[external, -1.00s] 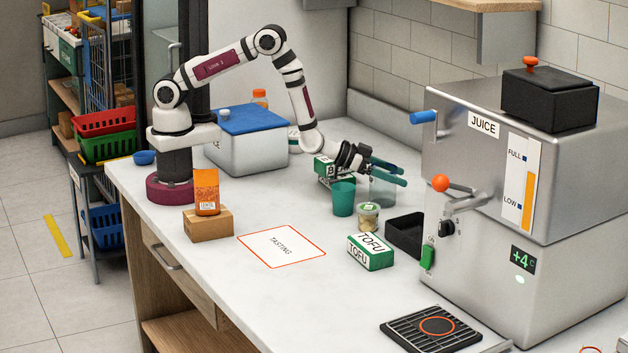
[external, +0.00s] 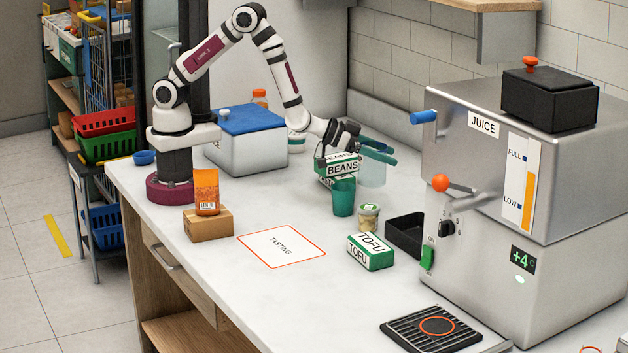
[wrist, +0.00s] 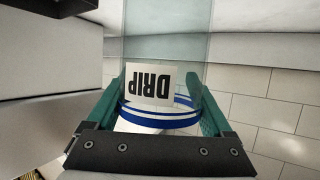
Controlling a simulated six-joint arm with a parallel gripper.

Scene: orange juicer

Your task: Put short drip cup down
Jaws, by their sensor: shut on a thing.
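The drip cup (external: 373,175) is a clear cup, and my gripper (external: 377,152) is shut on it. In the wrist view the drip cup (wrist: 163,50) shows a white label reading DRIP, upside down in the picture, and blue bands. My gripper's teal fingers (wrist: 160,118) sit on either side of it near those bands. In the external view the cup hangs below the fingers, behind the green beans cartons, and looks about upright. Its bottom is partly hidden, so I cannot tell its exact height above the counter.
Green beans cartons (external: 342,169), a teal cup (external: 343,197) and a small jar (external: 368,217) stand close by. A black bin (external: 405,236), a tofu box (external: 371,252) and the juicer (external: 490,160) are to the right. The tasting mat (external: 300,254) is clear, as is the drip grate (external: 415,335).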

